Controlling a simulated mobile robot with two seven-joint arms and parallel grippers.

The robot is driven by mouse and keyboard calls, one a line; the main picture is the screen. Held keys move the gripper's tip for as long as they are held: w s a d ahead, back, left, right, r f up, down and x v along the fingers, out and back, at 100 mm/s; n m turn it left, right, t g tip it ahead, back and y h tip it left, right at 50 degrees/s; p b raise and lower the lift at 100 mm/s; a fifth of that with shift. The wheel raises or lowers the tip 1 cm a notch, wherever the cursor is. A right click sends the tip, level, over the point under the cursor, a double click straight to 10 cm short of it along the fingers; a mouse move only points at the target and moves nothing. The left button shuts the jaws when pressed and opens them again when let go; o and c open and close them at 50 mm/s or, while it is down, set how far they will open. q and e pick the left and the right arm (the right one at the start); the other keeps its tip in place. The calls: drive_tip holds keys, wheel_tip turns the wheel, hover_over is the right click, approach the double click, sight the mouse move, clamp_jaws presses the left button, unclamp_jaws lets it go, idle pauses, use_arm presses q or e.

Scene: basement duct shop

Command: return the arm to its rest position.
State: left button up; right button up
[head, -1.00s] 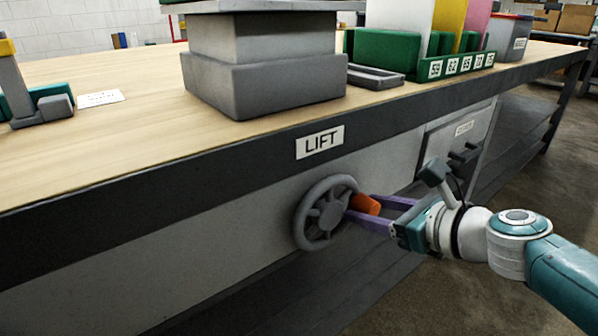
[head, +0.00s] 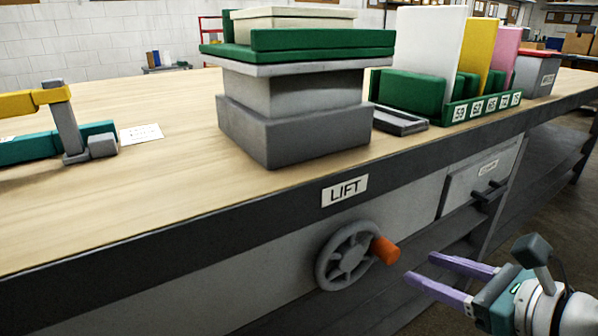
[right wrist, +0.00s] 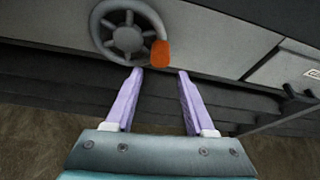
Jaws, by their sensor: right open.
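My right gripper (head: 421,269) is open and empty, with two purple fingers, in front of the bench at the lower right of the head view. In the right wrist view its fingers (right wrist: 158,73) stand apart with nothing between them. The grey handwheel (head: 348,256) with its orange handle (head: 385,250) is on the bench front, to the left of the fingertips and clear of them. The wheel (right wrist: 128,36) and handle (right wrist: 160,53) also show at the top of the right wrist view. My left gripper is not in view.
The wooden bench (head: 180,180) carries a grey lift (head: 300,130) with green pieces on top. A green rack (head: 455,115) of coloured panels stands to its right. A drawer (head: 480,178) with a dark handle is right of the LIFT label (head: 345,190). Dark shelves run below.

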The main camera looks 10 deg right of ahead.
drive_tip(key=s+a+r+n+g+y+p, duration=0.1)
drive_tip(key=s+a+r+n+g+p, duration=0.45)
drive_tip(key=r+n+p, duration=0.6)
drive_tip(key=s+a+r+n+g+p, duration=0.2)
drive_tip(key=s+a+r+n+p, duration=0.4)
drive_tip(key=s+r+n+p, duration=0.45)
drive_tip(key=s+d+r+n+g+h+p, duration=0.1)
drive_tip(key=s+r+n+h+p, duration=0.15)
drive_tip(key=r+n+p, duration=0.45)
drive_tip(key=s+d+r+n+g+h+p, duration=0.15)
drive_tip(key=s+r+n+p, duration=0.3)
drive_tip(key=r, duration=0.45)
wheel_tip(320, 180, up, 36)
drive_tip(key=p, duration=3.6)
drive_tip(key=shift+w+d+m+t, duration=0.3)
drive_tip(key=shift+d+m+t, duration=0.05)
drive_tip(key=shift+t, duration=0.05)
drive_tip(key=shift+f, duration=0.1)
